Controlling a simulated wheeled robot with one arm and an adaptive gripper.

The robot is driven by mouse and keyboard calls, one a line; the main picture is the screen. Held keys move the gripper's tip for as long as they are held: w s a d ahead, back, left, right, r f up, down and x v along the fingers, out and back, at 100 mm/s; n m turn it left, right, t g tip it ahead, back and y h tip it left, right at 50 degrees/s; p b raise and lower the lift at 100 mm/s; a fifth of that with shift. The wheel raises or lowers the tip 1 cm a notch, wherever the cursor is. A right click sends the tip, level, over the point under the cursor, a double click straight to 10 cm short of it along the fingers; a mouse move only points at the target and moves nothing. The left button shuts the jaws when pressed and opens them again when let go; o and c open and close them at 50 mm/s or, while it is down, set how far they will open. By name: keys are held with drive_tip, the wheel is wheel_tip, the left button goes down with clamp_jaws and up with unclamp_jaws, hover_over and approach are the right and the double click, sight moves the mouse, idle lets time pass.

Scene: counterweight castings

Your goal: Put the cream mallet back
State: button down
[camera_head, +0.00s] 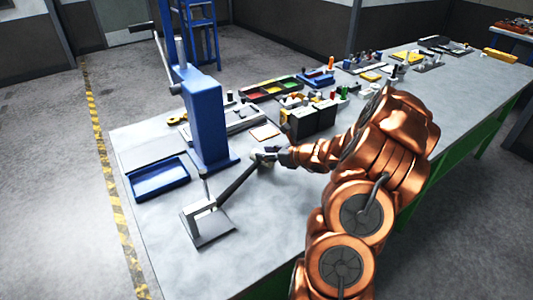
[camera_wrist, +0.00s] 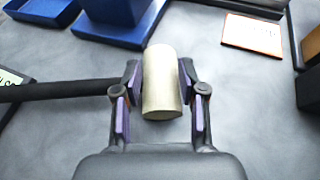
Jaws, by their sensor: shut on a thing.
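The mallet has a cream cylindrical head (camera_wrist: 162,88) and a long dark handle (camera_wrist: 60,90). In the wrist view my gripper (camera_wrist: 162,95) is shut on the head, with a purple-padded finger on each side. The handle runs left from the head behind the left finger. In the head view my gripper (camera_head: 268,156) is over the bench, right of the blue press. The dark handle (camera_head: 238,181) slants down-left from it towards a grey plate with a pale upright bracket (camera_head: 202,209). I cannot tell whether the handle touches the bracket. The head is mostly hidden there.
The blue press (camera_head: 206,125) stands close left of my gripper. A blue tray (camera_head: 158,178) lies left of it. Black boxes (camera_head: 314,118) and an orange-edged card (camera_head: 266,132) lie behind. The bench front around the plate is clear.

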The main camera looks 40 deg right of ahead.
drive_tip(key=shift+f, duration=0.2)
idle(0.3)
drive_tip(key=c, duration=0.6)
unclamp_jaws()
drive_tip(key=v, duration=1.2)
drive_tip(key=shift+r, duration=0.1)
drive_tip(key=shift+s, duration=0.1)
